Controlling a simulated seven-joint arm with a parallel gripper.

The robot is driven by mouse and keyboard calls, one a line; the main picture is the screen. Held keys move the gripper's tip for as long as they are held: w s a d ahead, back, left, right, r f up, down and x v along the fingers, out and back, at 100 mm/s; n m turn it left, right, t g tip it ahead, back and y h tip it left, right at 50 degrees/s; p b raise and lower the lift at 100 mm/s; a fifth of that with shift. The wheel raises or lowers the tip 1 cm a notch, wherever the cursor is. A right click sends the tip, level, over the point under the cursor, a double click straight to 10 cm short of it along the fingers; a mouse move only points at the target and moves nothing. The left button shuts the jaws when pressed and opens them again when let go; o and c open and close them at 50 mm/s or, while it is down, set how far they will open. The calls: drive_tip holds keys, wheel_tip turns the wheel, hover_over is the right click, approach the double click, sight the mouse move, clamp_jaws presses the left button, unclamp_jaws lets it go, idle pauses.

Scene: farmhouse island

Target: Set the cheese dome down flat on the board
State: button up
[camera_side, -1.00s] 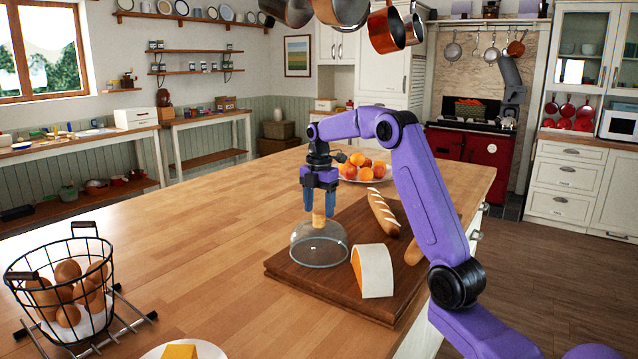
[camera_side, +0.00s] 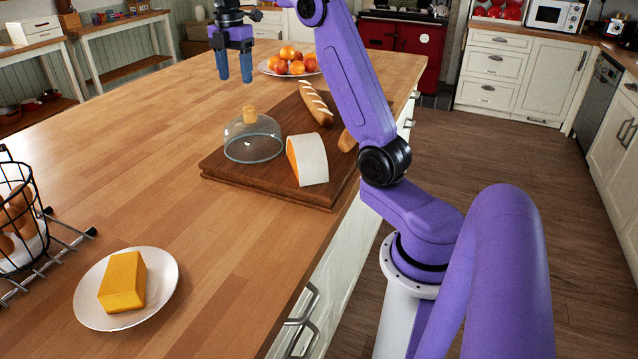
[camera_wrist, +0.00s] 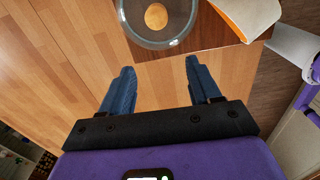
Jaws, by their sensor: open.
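The clear glass cheese dome (camera_side: 253,145) with a wooden knob (camera_side: 250,115) stands upright on the dark wooden board (camera_side: 250,177). Its rim looks level and lies close to the board's left edge; I cannot tell exactly how close. My gripper (camera_side: 235,76) is open and empty, above the counter behind and left of the dome, clear of it. In the wrist view the dome (camera_wrist: 180,38) shows at the top, beyond the open fingertips (camera_wrist: 160,68), with the board (camera_wrist: 215,32) beside it.
A cheese wedge (camera_side: 308,160) stands on the board right of the dome, with bread (camera_side: 315,104) behind. A fruit plate (camera_side: 268,70) is at the back. A butter plate (camera_side: 160,295) and an egg basket (camera_side: 22,215) are in front.

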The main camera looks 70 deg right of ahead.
drive_tip(key=s+a+f+m, duration=0.15)
drive_tip(key=s+a, duration=0.25)
drive_tip(key=a, duration=0.4)
drive_tip(key=s+a+f, duration=0.2)
drive_tip(key=s+a, duration=0.2)
drive_tip(key=a, duration=0.4)
drive_tip(key=s+a+f+m, duration=0.1)
drive_tip(key=s+a, duration=0.4)
drive_tip(key=a, duration=0.3)
drive_tip(key=s+f+m, duration=0.1)
drive_tip(key=s+f, duration=0.3)
drive_tip(key=s, duration=0.7)
drive_tip(key=s+a+f+m, duration=0.1)
drive_tip(key=s+f, duration=0.3)
drive_tip(key=s, duration=0.7)
drive_tip(key=shift+s+a+f, duration=0.25)
drive_tip(key=shift+f, duration=0.05)
drive_tip(key=shift+m, duration=0.25)
